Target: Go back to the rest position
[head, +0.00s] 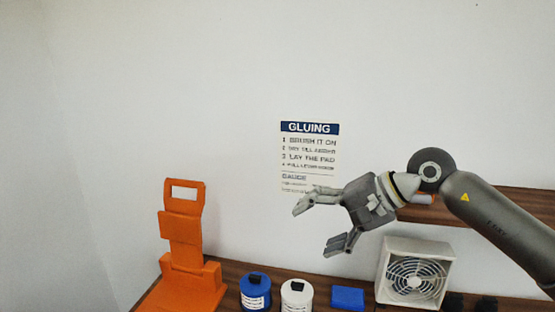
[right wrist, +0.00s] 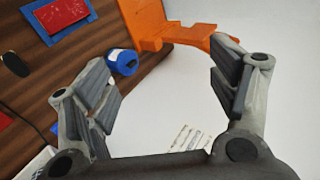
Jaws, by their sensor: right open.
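My right gripper (head: 317,227) hangs in the air in front of the white wall, at the right of the head view, above the counter. Its fingers are spread wide and nothing is between them. In the right wrist view the two open fingers (right wrist: 165,85) frame the wall, with the counter beyond at the upper left. My left gripper is in neither view.
The wooden counter (head: 215,293) holds an orange stand (head: 183,225), a blue jar (head: 255,292), a white jar (head: 296,296), a blue block (head: 347,298) and a white fan (head: 414,272). A shelf (head: 500,204) juts out behind my right arm. A gluing notice (head: 309,155) is on the wall.

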